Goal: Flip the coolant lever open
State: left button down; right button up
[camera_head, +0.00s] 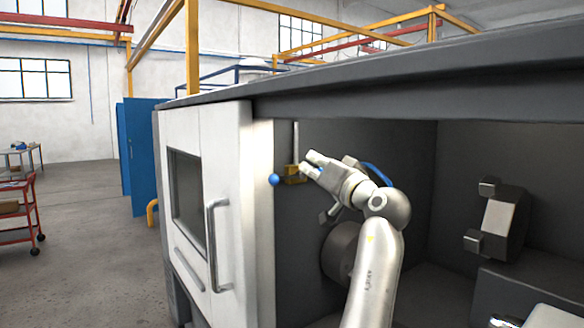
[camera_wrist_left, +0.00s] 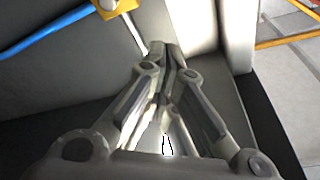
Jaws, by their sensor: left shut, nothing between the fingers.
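The coolant valve has a yellow body (camera_head: 294,174) on a thin vertical pipe inside the machine opening, just behind the door edge. A blue round knob (camera_head: 273,180) shows at its left, seemingly the lever's end. My left gripper (camera_head: 307,164) is just right of the yellow body; contact cannot be told. In the left wrist view its fingers (camera_wrist_left: 164,48) are together and empty. The yellow body (camera_wrist_left: 115,7) is at the top edge there, with a blue bar (camera_wrist_left: 50,32) running left from it; whether this is the lever or a hose is unclear.
The pale machine door (camera_head: 222,210) with its vertical handle (camera_head: 216,245) stands left of the opening. A dark top ledge (camera_head: 430,75) overhangs the arm. A round chuck (camera_head: 341,251) lies behind the arm, and a metal fixture (camera_head: 503,222) is at the right.

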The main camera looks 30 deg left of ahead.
pick_arm(q)
jog(key=r+p, duration=0.2)
jog(key=p, duration=0.3)
send_over(287, 178)
jog(key=d, duration=0.1)
jog(key=shift+s+f, duration=0.3)
jog(key=shift+f, duration=0.25)
jog(key=shift+s+f, duration=0.25)
jog(key=shift+f, duration=0.3)
jog(key=shift+s+d+f+p, duration=0.15)
jog(key=shift+s+f+p, duration=0.35)
jog(key=shift+f, duration=0.25)
pick_arm(e)
notch_tip(287, 178, up, 6)
jog(key=shift+w+d+f, duration=0.1)
jog(key=shift+f, duration=0.1)
